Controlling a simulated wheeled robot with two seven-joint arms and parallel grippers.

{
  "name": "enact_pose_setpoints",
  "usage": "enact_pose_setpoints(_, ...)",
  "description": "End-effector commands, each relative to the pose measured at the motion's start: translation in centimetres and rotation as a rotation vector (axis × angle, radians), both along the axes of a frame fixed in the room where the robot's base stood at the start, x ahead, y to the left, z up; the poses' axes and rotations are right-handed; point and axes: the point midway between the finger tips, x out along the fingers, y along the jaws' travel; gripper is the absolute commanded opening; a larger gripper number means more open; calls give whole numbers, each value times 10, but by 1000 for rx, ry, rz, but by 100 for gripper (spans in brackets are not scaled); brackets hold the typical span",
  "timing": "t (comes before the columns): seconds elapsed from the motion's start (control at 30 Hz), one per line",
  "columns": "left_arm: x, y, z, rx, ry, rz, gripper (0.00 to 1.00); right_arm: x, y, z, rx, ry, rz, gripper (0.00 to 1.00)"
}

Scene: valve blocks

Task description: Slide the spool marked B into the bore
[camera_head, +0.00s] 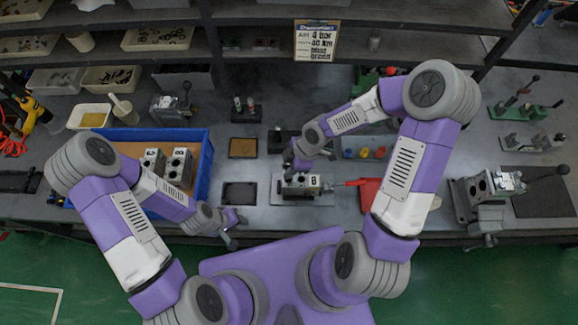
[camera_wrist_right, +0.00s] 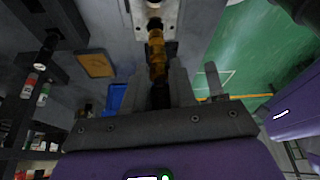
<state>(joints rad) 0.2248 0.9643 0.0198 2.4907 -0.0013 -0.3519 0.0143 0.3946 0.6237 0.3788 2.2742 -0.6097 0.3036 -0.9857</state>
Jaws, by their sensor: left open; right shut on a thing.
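A grey metal valve block marked B (camera_head: 300,190) sits on a light plate at the middle of the bench. My right gripper (camera_head: 300,163) is over the block's far side in the head view. In the right wrist view my right gripper (camera_wrist_right: 158,88) is shut on the dark end of a brass-coloured spool (camera_wrist_right: 156,52). The spool's far end meets the pale metal block (camera_wrist_right: 140,14) at the top; I cannot tell how deep it sits. Any mark on the spool is not readable. My left gripper (camera_head: 232,226) is open and empty near the bench's front edge.
A blue bin (camera_head: 207,160) with more valve blocks stands to the left. A red-handled tool (camera_head: 350,183) and a red mat (camera_head: 370,195) lie to the right of the block. A vise (camera_head: 485,190) stands at the right.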

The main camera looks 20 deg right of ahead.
Motion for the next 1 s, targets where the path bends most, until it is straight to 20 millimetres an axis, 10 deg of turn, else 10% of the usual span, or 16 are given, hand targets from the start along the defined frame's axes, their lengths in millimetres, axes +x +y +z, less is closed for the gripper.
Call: enact_pose_setpoints(1.0,0,0,-8,0,0,0,43,0,0,-9,0,0,0,0)
